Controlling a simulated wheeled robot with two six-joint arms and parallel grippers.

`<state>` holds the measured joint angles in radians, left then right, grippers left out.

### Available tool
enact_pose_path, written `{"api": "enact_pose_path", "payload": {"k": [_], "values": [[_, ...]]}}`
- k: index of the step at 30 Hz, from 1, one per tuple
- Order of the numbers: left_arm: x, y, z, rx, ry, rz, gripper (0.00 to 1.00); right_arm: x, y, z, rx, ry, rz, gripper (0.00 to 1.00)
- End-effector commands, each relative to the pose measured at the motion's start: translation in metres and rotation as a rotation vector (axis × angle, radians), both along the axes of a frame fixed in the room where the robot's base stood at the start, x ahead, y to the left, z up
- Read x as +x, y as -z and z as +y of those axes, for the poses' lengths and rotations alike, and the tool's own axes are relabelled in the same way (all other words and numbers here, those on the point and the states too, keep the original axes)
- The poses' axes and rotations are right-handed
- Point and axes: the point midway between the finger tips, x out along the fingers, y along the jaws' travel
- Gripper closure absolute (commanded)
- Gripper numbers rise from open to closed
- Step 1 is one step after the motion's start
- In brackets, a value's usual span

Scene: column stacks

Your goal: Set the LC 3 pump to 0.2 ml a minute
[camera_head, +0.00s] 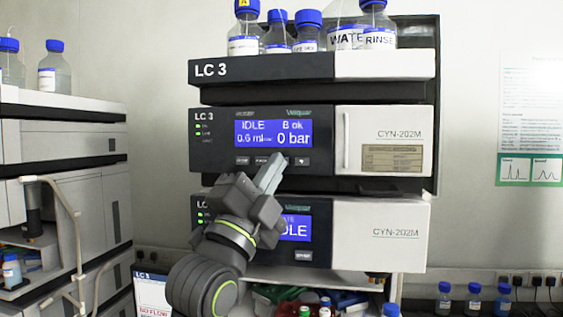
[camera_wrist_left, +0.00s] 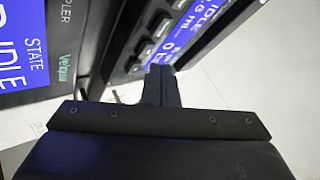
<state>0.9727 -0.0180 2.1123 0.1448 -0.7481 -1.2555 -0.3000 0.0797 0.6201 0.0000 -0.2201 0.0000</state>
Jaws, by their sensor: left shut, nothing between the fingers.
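The LC 3 pump (camera_head: 213,165) is the middle module of the stack, with a lit blue screen (camera_head: 272,133) reading IDLE, B ok, 0.6 ml and 0 bar. A row of small buttons (camera_head: 302,161) runs under the screen. My left gripper (camera_head: 273,168) is shut and empty, its tips just below or at the middle of this row and hiding part of it. In the left wrist view, the shut fingers (camera_wrist_left: 161,78) point toward the pump's button row (camera_wrist_left: 160,22) beside its screen (camera_wrist_left: 200,25). I cannot tell whether they touch a button. My right gripper is not in view.
A lower module's screen (camera_head: 296,229) is partly hidden by my left arm; it shows STATE IDLE in the left wrist view (camera_wrist_left: 30,45). Bottles (camera_head: 307,34) stand on top of the stack. Another instrument stack (camera_head: 65,125) stands left. Bottles (camera_head: 473,300) stand at the lower right.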

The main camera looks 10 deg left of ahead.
Motion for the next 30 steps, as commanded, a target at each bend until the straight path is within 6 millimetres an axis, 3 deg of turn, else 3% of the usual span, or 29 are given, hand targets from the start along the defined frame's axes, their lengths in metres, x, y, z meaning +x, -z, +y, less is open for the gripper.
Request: {"api": "enact_pose_path", "payload": {"k": [30], "values": [[0.0083,-0.0004,-0.0001,0.000,0.000,0.000,1.00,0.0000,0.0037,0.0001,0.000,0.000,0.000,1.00]]}}
